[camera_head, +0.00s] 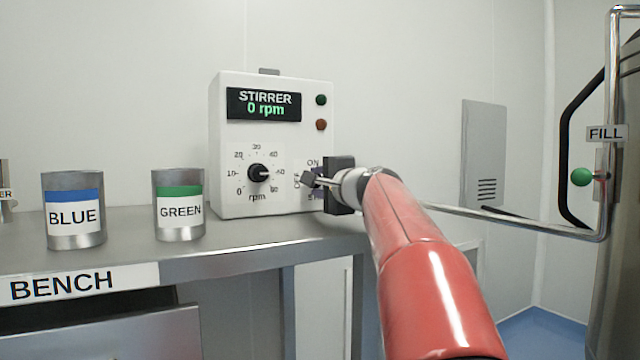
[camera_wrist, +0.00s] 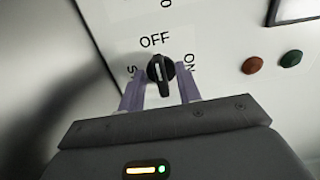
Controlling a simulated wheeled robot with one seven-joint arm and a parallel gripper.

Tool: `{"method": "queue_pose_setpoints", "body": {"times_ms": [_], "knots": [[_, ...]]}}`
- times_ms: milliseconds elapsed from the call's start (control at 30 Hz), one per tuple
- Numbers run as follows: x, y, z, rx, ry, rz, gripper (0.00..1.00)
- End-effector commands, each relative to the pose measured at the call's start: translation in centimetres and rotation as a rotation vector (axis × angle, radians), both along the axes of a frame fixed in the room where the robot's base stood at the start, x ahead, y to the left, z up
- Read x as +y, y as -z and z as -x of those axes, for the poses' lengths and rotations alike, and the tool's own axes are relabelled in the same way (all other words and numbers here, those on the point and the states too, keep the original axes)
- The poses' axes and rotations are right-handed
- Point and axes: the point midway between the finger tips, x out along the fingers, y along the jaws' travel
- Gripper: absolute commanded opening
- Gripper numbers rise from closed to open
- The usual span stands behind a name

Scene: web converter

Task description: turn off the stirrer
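The stirrer (camera_head: 227,150) is a white box on the bench, and its display (camera_head: 264,104) reads "STIRRER 0 rpm". In the wrist view, its small black selector switch (camera_wrist: 160,72) sits among the labels OFF, ON and a partly hidden one starting with S. The white mark on the switch faces the OFF label. My gripper (camera_wrist: 160,84) has its two pale purple fingers apart, one on each side of the switch, with gaps visible. In the head view my gripper (camera_head: 320,183) is at the panel's lower right and hides most of the switch.
A black rpm dial (camera_head: 258,173) is left of the switch. Green (camera_head: 321,100) and red (camera_head: 321,125) lamps above look dull. Cans labelled BLUE (camera_head: 75,238) and GREEN (camera_head: 180,229) stand left on the bench (camera_head: 225,262). A pipe frame (camera_head: 520,221) with a FILL tag is at right.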

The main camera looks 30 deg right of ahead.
Motion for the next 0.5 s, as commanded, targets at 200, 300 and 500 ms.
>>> {"method": "queue_pose_setpoints", "body": {"times_ms": [200, 300, 500], "knots": [[0.0, 0.0, 0.0, -0.001, 0.0, -0.001, 0.34], [0.0, 0.0, 0.4, -0.002, 0.001, -0.001, 0.34], [-0.1, 0.0, 3.3, -0.003, 0.002, 0.001, 0.34]]}}
